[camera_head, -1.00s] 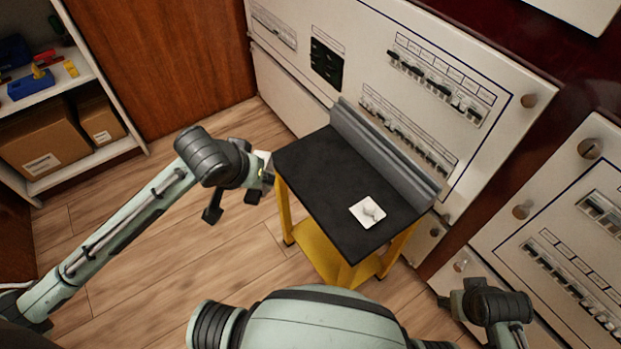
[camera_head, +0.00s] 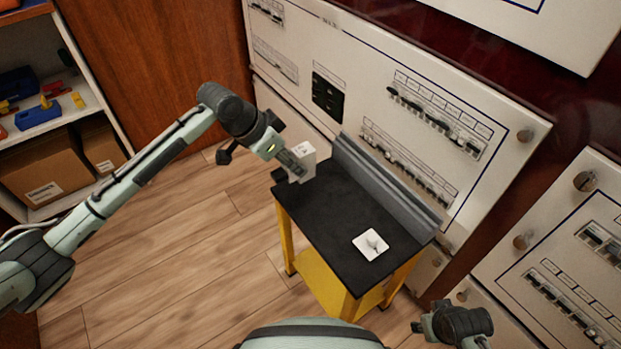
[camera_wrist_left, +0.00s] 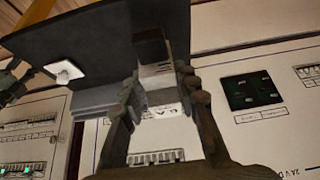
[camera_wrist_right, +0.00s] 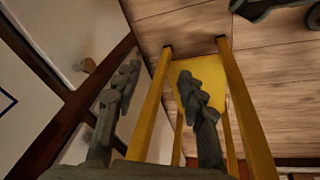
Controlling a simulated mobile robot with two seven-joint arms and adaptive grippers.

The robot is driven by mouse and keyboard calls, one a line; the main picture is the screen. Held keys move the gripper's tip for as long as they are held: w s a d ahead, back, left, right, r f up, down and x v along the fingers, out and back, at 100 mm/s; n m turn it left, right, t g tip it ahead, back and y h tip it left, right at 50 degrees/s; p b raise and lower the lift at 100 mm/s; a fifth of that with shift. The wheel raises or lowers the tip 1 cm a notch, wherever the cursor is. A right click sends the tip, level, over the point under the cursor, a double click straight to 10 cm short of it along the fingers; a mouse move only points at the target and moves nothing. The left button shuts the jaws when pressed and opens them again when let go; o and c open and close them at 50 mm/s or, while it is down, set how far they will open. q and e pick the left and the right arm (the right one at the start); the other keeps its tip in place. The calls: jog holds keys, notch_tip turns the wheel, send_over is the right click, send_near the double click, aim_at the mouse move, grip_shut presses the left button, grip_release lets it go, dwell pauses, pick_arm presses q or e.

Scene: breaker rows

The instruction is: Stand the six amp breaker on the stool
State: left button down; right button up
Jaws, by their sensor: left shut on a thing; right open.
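My left gripper (camera_head: 290,166) is shut on a white breaker (camera_head: 301,158) at the far left corner of the stool's black top (camera_head: 335,215). The breaker looks roughly upright at that edge; I cannot tell whether it touches the top. In the left wrist view the breaker (camera_wrist_left: 158,90) sits between the left fingers, its dark part towards the black top. Its rating is too small to read. The stool has yellow legs. My right gripper (camera_wrist_right: 160,90) is open and empty, low beside the yellow legs (camera_wrist_right: 155,105).
A white square plate with a small knob (camera_head: 370,245) lies on the stool's near right part. A grey ledge (camera_head: 380,180) runs along its back edge. White breaker panels (camera_head: 350,60) stand behind. A shelf with boxes (camera_head: 45,170) is at the left. The middle of the top is clear.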

aim_at(307, 177)
pick_arm(q)
jog(key=d+f, duration=0.1)
jog(key=w+d+f, duration=0.1)
jog(key=d, duration=0.1)
jog(key=shift+w+d, duration=0.1)
jog(key=shift+w, duration=0.1)
notch_tip(307, 177, down, 4)
jog(key=shift+r, duration=0.15)
pick_arm(e)
jog(key=shift+r, duration=0.55)
pick_arm(q)
jog(key=shift+f, duration=0.2)
pick_arm(e)
jog(key=shift+d, duration=0.1)
pick_arm(q)
jog(key=c, duration=1.1)
grip_release()
jog(key=shift+f, duration=0.15)
jog(key=shift+c, duration=0.2)
pick_arm(e)
jog(key=shift+f, duration=0.15)
